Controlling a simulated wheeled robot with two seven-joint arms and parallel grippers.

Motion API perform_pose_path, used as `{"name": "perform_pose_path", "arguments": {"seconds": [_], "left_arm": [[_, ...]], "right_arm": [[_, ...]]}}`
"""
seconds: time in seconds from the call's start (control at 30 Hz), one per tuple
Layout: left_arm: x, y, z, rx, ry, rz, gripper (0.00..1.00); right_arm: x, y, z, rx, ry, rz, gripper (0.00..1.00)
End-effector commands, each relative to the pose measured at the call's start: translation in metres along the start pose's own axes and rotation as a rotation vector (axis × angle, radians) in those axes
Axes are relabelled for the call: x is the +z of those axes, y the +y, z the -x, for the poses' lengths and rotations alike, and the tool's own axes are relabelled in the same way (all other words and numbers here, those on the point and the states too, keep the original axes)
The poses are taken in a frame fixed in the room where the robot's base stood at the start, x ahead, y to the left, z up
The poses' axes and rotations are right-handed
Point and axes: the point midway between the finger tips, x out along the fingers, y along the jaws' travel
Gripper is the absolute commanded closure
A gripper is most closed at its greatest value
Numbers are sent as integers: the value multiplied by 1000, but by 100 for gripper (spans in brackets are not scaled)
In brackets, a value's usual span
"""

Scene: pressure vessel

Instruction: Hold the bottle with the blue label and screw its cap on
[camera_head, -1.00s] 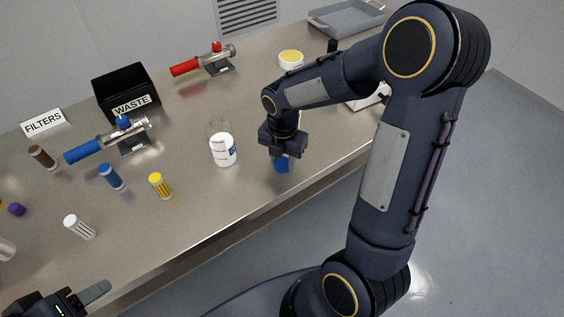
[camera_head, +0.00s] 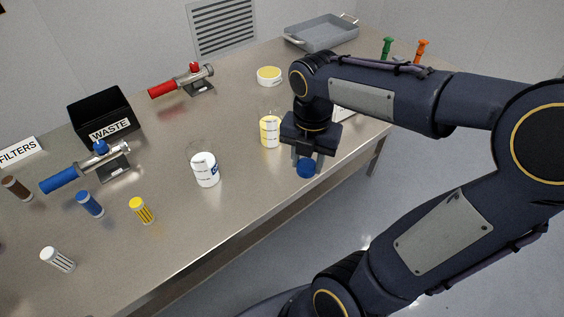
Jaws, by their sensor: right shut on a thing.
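The bottle with the blue label (camera_head: 206,170) stands upright on the metal table, left of my right gripper. It has white contents and a clear upper part. A second bottle (camera_head: 270,132) with yellow contents stands behind it, closer to my right gripper. My right gripper (camera_head: 307,162) points down, shut on a blue cap (camera_head: 306,170) that shows below its fingers. The cap is near the table's front edge; whether it is raised off the table I cannot tell. My left gripper is out of view.
A blue-handled device (camera_head: 100,163), a red-handled device (camera_head: 190,83) and a black waste bin (camera_head: 101,117) stand further back. Blue (camera_head: 89,204), yellow (camera_head: 141,210) and white (camera_head: 58,259) tubes lie front left. A yellow-topped tub (camera_head: 269,76) and grey tray (camera_head: 322,33) are behind.

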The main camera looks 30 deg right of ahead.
Motion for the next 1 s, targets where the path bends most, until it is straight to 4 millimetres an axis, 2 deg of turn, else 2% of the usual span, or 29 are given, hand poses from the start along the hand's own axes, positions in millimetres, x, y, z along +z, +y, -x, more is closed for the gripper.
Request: {"name": "perform_pose_path", "arguments": {"seconds": [0.1, 0.23, 0.67, 0.9, 1.0], "left_arm": [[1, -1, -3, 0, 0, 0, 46], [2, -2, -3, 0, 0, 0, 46], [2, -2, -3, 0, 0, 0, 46], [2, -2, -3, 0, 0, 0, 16], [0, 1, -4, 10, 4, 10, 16]], "right_arm": [[-2, -19, 8, 3, -2, -3, 85], [-3, -31, 13, 1, 0, -1, 85], [-3, -35, 16, -1, 1, 0, 85], [-3, -35, 16, 0, 1, 0, 85], [-3, -33, 16, 0, 0, 2, 85]]}}
